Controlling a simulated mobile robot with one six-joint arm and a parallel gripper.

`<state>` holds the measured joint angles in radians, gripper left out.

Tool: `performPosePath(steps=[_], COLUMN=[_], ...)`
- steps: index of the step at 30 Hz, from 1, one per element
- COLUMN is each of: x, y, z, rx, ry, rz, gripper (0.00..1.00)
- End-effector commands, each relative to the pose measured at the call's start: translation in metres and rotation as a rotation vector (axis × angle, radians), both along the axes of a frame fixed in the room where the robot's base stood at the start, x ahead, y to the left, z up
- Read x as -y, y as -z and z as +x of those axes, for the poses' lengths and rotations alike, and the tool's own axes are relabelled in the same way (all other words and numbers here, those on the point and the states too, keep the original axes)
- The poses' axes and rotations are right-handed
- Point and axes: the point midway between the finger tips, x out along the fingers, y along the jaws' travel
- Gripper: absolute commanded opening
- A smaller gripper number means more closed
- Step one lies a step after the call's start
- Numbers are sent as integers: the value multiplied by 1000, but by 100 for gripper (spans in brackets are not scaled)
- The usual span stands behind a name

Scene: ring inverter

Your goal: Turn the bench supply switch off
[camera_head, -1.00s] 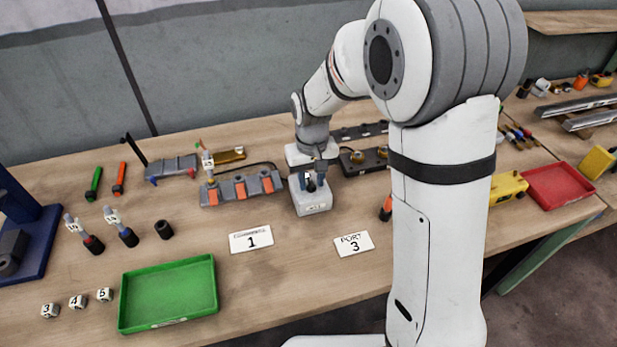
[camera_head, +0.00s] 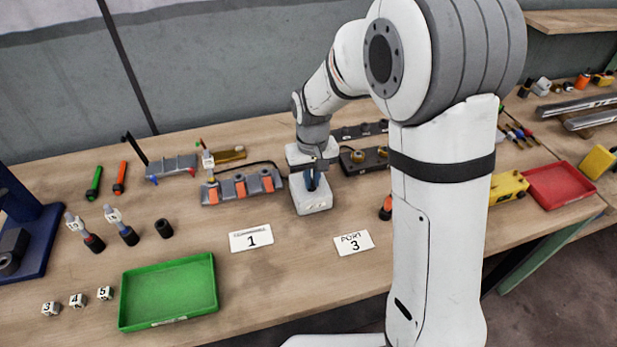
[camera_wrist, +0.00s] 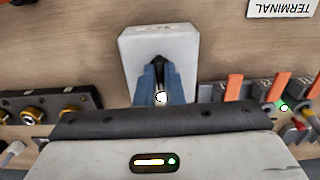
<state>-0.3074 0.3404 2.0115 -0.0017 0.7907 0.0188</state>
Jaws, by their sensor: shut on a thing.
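The bench supply (camera_head: 313,202) is a small white box on the wooden bench, right of the grey terminal block. It also shows in the wrist view (camera_wrist: 185,42). A black switch lever (camera_wrist: 158,66) stands on its top. My gripper (camera_head: 312,183) is over the box from above. In the wrist view its blue fingers (camera_wrist: 157,85) are close together on either side of the black lever, shut on it. The lever's lower part and its exact tilt are hidden by the fingers. A small bright white spot shows between the fingers.
A grey terminal block with orange levers (camera_head: 241,187) is close to the left. A dark block with brass sockets (camera_head: 365,161) is close to the right. White cards (camera_head: 251,238) and a green tray (camera_head: 168,291) lie in front, with bare bench between.

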Motion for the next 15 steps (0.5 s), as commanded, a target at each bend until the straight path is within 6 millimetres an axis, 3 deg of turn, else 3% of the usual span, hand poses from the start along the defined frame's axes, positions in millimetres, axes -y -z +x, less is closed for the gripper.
performPosePath(steps=[8, 15], x=[-1, -1], y=[0, 0], z=[0, 0], rx=[2, 4], ry=[-112, -314], rz=[4, 4], gripper=[0, 0])
